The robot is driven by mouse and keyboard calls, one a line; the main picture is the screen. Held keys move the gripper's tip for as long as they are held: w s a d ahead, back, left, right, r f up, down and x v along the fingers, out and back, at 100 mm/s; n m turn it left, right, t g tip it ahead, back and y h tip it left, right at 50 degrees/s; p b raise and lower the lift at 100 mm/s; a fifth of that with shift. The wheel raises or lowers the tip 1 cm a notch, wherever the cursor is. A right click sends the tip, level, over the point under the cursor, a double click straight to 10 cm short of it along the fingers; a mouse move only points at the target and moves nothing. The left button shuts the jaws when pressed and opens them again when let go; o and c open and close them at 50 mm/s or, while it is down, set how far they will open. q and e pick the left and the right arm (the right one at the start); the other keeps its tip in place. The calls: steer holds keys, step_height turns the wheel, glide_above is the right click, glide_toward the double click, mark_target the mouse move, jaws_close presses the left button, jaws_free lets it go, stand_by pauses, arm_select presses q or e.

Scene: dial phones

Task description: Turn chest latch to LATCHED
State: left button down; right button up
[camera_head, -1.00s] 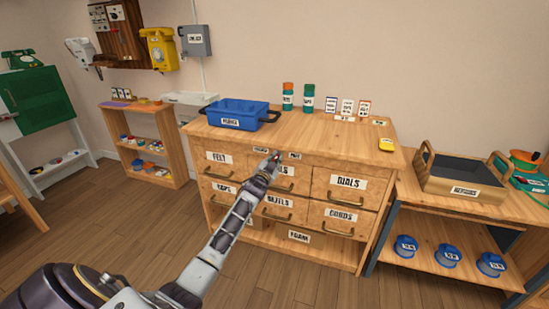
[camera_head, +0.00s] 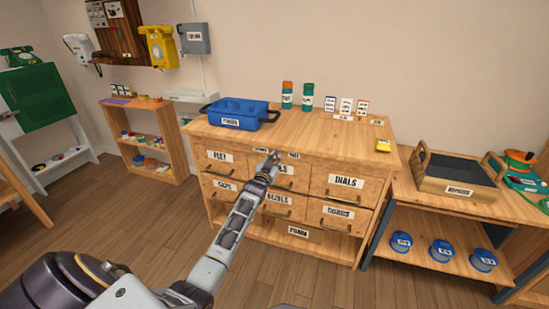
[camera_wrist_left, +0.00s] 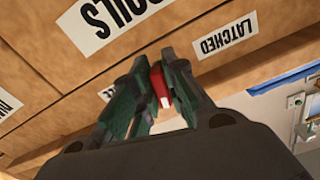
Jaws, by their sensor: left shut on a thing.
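The wooden chest of drawers (camera_head: 290,178) stands in the middle of the head view. Its latch has a red handle (camera_wrist_left: 160,85), seen in the left wrist view between my fingers. My left gripper (camera_head: 273,158) is at the chest's top front rail, and it also shows in the left wrist view (camera_wrist_left: 155,95), shut on the red handle. The LATCHED label (camera_wrist_left: 224,37) is upside down to the right of the fingers there. A second label (camera_wrist_left: 107,93), mostly hidden, is on the other side. The handle's exact angle is hard to tell. My right gripper is not in view.
A blue bin (camera_head: 240,113) and two bottles (camera_head: 287,95) stand on the chest top. Drawers with handles lie just below my gripper. A shelf unit with an open tray (camera_head: 458,188) stands close on the right. The floor in front is clear.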

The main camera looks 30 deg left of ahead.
arm_select(q)
steer(key=n+p, duration=0.3)
steer(key=shift+d, duration=0.1)
steer(key=n+p, duration=0.1)
steer(key=n, duration=0.2)
steer(key=shift+p, duration=0.35)
steer(key=n+p, duration=0.1)
steer(key=n, duration=0.1)
steer(key=shift+d+n, duration=0.1)
steer(key=shift+n, duration=0.2)
steer(key=shift+n+p, duration=0.45)
steer(key=shift+n, duration=1.05)
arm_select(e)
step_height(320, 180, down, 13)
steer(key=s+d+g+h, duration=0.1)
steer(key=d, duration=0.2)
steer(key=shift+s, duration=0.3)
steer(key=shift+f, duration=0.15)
arm_select(q)
steer(key=c, duration=1.8)
jaws_free()
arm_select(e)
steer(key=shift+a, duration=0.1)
